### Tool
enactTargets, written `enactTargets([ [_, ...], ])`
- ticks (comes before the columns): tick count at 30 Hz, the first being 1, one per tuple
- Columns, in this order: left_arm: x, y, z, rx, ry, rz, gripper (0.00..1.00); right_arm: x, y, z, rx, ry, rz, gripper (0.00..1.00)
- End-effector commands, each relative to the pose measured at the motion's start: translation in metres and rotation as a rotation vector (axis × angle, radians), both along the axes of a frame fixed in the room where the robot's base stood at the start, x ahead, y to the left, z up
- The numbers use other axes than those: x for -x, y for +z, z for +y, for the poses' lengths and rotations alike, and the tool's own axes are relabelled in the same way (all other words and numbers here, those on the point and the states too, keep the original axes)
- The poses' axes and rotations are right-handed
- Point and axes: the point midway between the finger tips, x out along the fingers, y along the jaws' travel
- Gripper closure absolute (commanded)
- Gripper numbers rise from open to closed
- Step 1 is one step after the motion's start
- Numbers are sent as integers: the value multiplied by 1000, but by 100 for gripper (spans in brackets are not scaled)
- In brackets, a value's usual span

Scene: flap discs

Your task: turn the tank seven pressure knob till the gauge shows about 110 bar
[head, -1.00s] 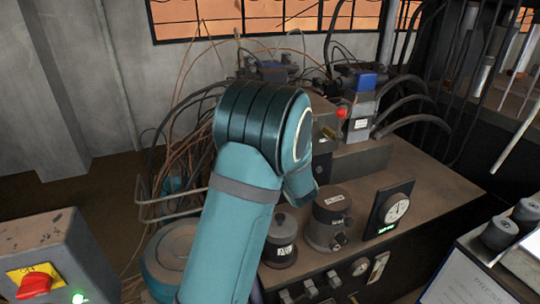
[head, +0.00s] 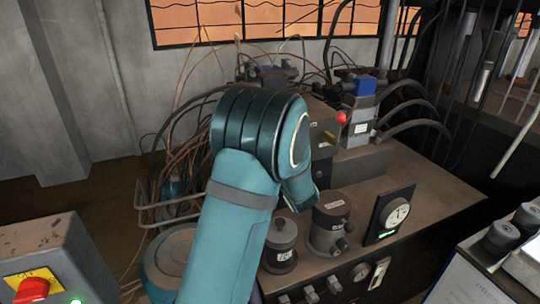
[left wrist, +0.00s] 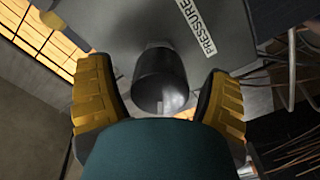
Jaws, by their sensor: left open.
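In the left wrist view a dark, rounded cylindrical knob (left wrist: 160,80) stands out from a grey face with a white "PRESSURE" label (left wrist: 196,27). My open left gripper (left wrist: 158,88) has one yellow-padded finger on each side of the knob, with gaps visible on both sides. In the head view my teal left arm blocks the sight of my left gripper, and I cannot make out this knob there. A round white-faced gauge (head: 397,214) sits in a dark panel on the bench, with a small green lit display below. Its reading is too small to tell. My right gripper is not in view.
Two dark cylindrical units, one (head: 281,243) left and one (head: 329,226) right, stand on the brown bench (head: 425,180). Valve blocks with hoses (head: 362,95) are behind. A grey box with a red switch (head: 32,288) is at lower left, a clipboard (head: 460,285) at lower right.

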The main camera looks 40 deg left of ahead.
Motion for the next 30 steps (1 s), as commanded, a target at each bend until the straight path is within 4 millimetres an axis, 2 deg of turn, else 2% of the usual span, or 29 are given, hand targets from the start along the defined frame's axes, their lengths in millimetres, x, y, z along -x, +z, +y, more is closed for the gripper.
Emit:
enactTargets([
  [5, 8, 0, -18, 2, -4, 1, 20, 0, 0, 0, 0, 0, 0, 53],
  [12, 30, 0, -62, 2, -5, 0, 20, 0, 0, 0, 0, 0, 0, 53],
  [18, 46, 0, -91, 1, -2, -1, 20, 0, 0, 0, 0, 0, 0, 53],
  [24, 54, 0, -104, 1, -1, 0, 20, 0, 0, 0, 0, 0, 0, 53],
  [30, 55, 0, -106, 1, -1, 0, 20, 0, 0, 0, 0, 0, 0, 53],
])
